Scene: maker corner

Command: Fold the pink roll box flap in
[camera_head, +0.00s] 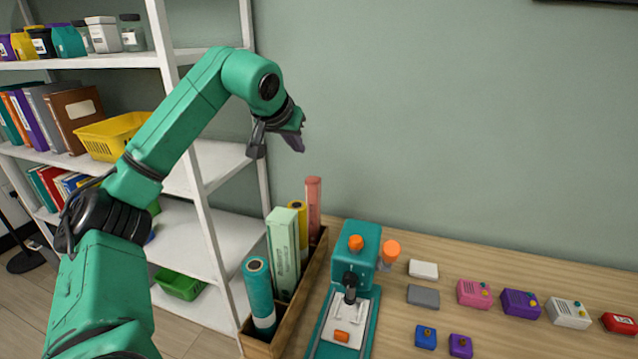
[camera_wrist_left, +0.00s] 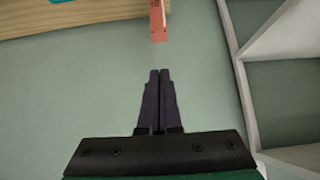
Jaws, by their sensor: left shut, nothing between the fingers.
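The pink roll box (camera_head: 314,207) is a tall narrow box standing upright at the far end of a wooden tray. In the left wrist view a salmon-pink piece of it (camera_wrist_left: 158,20) shows at the top edge, ahead of the fingertips and apart from them. Its flap cannot be made out clearly in either view. My left gripper (camera_head: 297,143) is above the box and a little to its left, in front of the wall. Its dark fingers (camera_wrist_left: 159,72) are shut together with nothing between them. My right gripper is not in view.
The wooden tray (camera_head: 318,258) also holds a yellow roll (camera_head: 299,222), a pale green box (camera_head: 284,250) and a teal roll (camera_head: 260,296). A teal press (camera_head: 352,265) stands right of it. Small coloured boxes lie further right. A white shelf (camera_head: 209,222) stands left.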

